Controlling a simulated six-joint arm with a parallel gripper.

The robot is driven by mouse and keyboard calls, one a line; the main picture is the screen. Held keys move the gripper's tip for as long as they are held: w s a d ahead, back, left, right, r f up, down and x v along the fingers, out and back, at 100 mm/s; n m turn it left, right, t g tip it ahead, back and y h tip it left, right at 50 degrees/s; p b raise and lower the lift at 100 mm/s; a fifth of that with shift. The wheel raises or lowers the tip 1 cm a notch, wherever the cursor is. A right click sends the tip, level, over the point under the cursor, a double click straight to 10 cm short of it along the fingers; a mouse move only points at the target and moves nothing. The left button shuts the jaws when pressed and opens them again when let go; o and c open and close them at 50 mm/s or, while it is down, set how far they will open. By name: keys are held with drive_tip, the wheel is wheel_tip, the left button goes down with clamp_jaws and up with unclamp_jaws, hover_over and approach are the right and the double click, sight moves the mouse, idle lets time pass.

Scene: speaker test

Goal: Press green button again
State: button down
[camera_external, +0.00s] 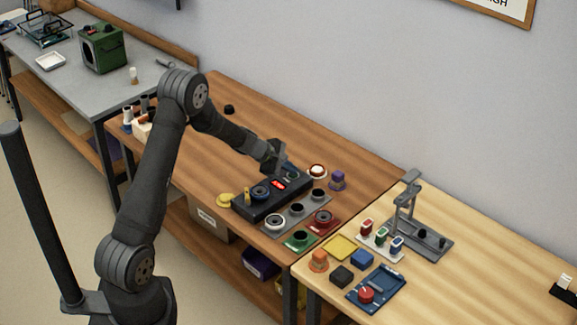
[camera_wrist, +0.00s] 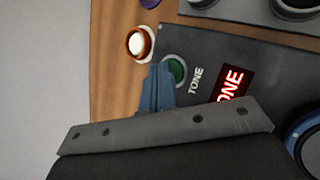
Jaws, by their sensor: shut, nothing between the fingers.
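The green button (camera_wrist: 174,68) is a round button on a dark box (camera_external: 250,208), beside the printed word TONE. In the wrist view, my gripper (camera_wrist: 158,88) has its blue fingers together and empty, right next to the button and overlapping its edge. I cannot tell if they touch it. A lit red display (camera_wrist: 232,84) on the box shows white letters ending in "ONE", and it also shows in the external view (camera_external: 279,185). There, my gripper (camera_external: 284,169) is over the far end of the box and the green button cannot be made out.
A white-topped round piece with an orange-brown rim (camera_wrist: 138,42) stands beside the box. A grey tray (camera_external: 283,226) with round speaker parts, a green plate (camera_external: 300,243) and a red plate (camera_external: 324,222) lie in front. The wood table behind the box is mostly clear.

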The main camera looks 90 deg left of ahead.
sight(289, 174)
idle(0.3)
drive_tip(key=shift+r, duration=0.9)
drive_tip(key=shift+r, duration=2.5)
wheel_tip(289, 174, up, 4)
drive_tip(key=shift+f, duration=0.1)
